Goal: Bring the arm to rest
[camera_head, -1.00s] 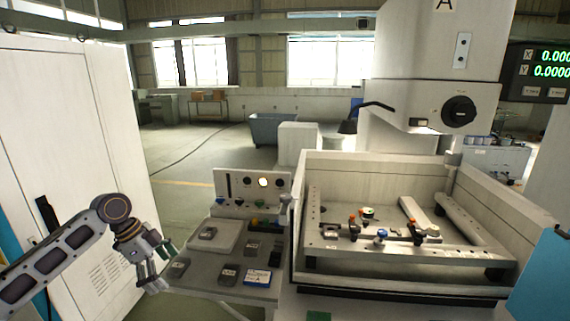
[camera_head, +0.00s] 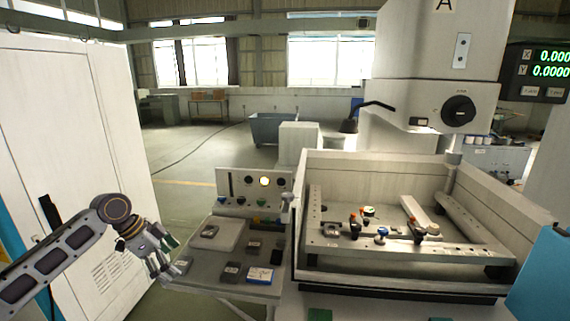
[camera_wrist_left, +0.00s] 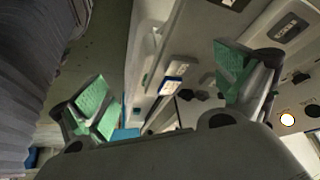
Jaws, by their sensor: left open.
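My left arm comes in from the left in the head view. Its left gripper (camera_head: 172,257) hangs in front of the white cabinet, beside the left edge of the grey side table (camera_head: 212,279). The gripper is open and empty, with its fingers pointing down and to the right. In the left wrist view the two green-padded fingers (camera_wrist_left: 163,92) stand wide apart with nothing held between them. My right gripper is not in view.
Several dark blocks and a blue-white label card (camera_head: 259,275) lie on the side table. A control panel (camera_head: 280,182) with a lit yellow lamp stands behind. The machine's tank (camera_head: 345,165) is to the right. The white cabinet (camera_head: 75,130) is close at left.

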